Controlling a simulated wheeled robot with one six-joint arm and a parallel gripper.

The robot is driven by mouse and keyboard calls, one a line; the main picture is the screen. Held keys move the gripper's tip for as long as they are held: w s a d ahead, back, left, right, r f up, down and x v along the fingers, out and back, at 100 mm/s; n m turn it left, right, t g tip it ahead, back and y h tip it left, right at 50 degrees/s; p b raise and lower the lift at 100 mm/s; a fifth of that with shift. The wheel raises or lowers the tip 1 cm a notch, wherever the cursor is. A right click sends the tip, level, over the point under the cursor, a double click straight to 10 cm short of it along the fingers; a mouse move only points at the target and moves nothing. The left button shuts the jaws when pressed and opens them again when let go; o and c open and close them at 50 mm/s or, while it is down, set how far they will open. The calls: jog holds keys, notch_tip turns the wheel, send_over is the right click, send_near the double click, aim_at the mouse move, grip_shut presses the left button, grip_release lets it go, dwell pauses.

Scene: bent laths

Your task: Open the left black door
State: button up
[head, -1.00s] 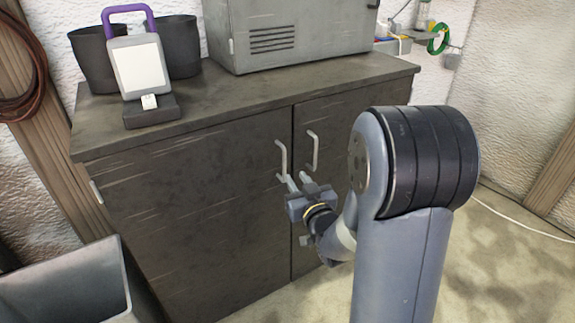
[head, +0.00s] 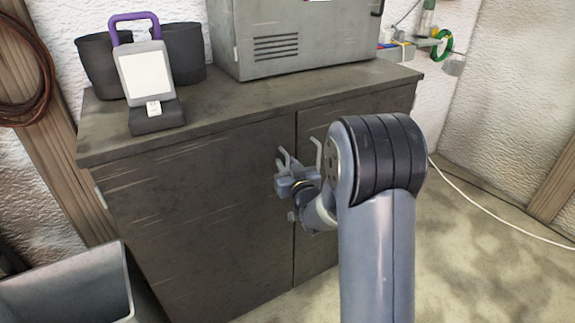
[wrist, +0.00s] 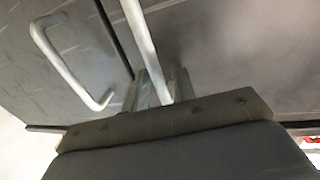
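The left black door (head: 200,220) of the low cabinet is closed, flush with the right door (head: 312,240). Its pale bar handle (head: 281,153) is near its right edge, partly hidden by my gripper (head: 288,165). In the wrist view, that handle (wrist: 143,40) runs down between the two fingers of my gripper (wrist: 160,88). The fingers look apart, one on each side of the bar; firm contact is not visible. The right door's handle (head: 318,155) stands close by on the right and shows at left in the wrist view (wrist: 72,68).
A grey metal box (head: 300,40), a lamp with a purple handle (head: 146,72) and dark pots (head: 103,68) stand on the cabinet top (head: 205,105). A grey open bin (head: 70,285) is at lower left, near the left door.

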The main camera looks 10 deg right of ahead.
jog(key=shift+c, duration=0.2)
grip_shut()
jog(key=shift+s, duration=0.15)
